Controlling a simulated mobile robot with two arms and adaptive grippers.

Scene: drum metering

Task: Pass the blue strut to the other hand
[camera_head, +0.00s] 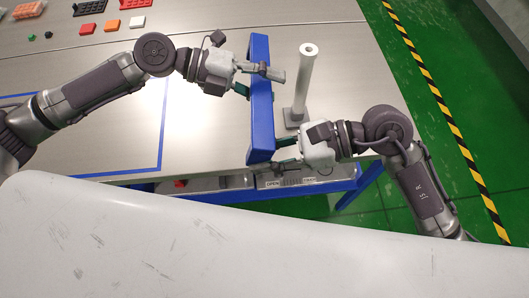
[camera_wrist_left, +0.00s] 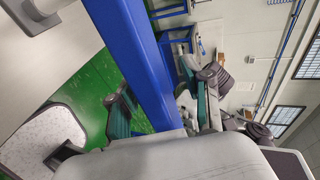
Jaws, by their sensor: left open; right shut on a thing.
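The blue strut (camera_head: 262,115) is a long bar, held above the table and running up and down the head view. My right gripper (camera_head: 284,149) is shut on its lower end. My left gripper (camera_head: 256,79) is open around the upper part of the strut, one finger on each side. In the left wrist view the strut (camera_wrist_left: 128,55) passes between the spread fingers of my left gripper (camera_wrist_left: 162,105). Whether either left finger touches the strut cannot be told.
A white upright post (camera_head: 302,80) on a square base stands just right of the strut. A blue taped outline (camera_head: 162,125) marks the table on the left. Orange, white and black parts (camera_head: 111,25) lie at the upper left. Green floor (camera_head: 430,40) lies beyond the right edge.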

